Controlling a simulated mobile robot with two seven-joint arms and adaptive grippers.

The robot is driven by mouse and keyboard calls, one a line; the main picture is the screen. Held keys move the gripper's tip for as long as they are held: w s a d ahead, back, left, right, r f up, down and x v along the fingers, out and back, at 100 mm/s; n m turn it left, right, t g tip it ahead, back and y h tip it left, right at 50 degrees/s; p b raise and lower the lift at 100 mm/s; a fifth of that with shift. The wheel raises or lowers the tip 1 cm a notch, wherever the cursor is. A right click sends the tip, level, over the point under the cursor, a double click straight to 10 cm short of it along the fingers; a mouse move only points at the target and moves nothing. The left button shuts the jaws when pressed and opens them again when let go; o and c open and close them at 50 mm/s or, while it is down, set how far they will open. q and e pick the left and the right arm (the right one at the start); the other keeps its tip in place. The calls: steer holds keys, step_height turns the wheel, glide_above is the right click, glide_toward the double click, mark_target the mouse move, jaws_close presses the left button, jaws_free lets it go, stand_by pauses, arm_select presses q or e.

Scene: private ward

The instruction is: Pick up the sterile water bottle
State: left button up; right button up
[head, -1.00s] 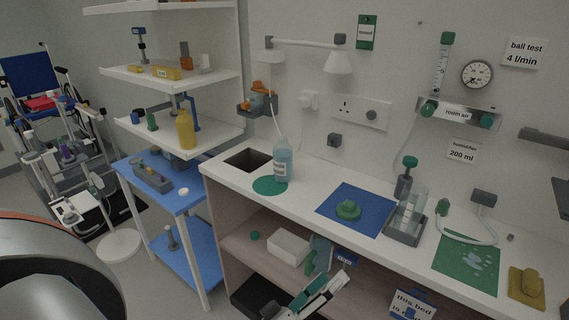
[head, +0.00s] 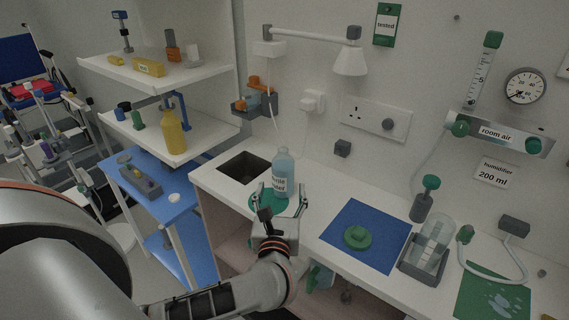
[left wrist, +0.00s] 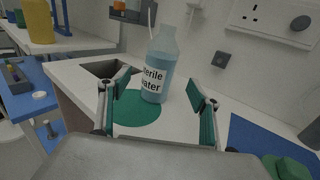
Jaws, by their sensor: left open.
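The sterile water bottle (head: 283,170) is a clear blue bottle with a white label. It stands upright on the white counter, on or at the edge of a round green mat (head: 258,200). My left gripper (head: 281,190) is open in front of the bottle, its fingers to either side of the line to it. In the left wrist view the bottle (left wrist: 158,66) stands beyond the open fingers (left wrist: 158,98), between them in the picture, apparently apart from them. The gripper and arm hide part of the mat and the counter's front edge. My right gripper is not in view.
A square opening (head: 243,168) is left of the bottle. A blue mat (head: 380,250) with a green lid-like piece (head: 357,237) and a clear humidifier jar (head: 432,246) lie to the right. A lamp (head: 349,62) hangs from the wall above.

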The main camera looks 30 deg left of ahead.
mark_target(282, 178)
arm_select(q)
steer(key=shift+w+a, duration=0.15)
steer(key=shift+w, duration=0.15)
steer(key=shift+x, duration=0.95)
steer(key=x, duration=0.1)
steer(key=p+x, duration=0.1)
steer(key=x, duration=0.2)
steer(key=shift+w+a+r+p, duration=0.1)
steer(key=shift+r+p, duration=0.2)
steer(key=shift+w+a, duration=0.15)
steer(key=shift+w, duration=0.2)
steer(key=shift+w+a+f, duration=0.1)
jaws_close()
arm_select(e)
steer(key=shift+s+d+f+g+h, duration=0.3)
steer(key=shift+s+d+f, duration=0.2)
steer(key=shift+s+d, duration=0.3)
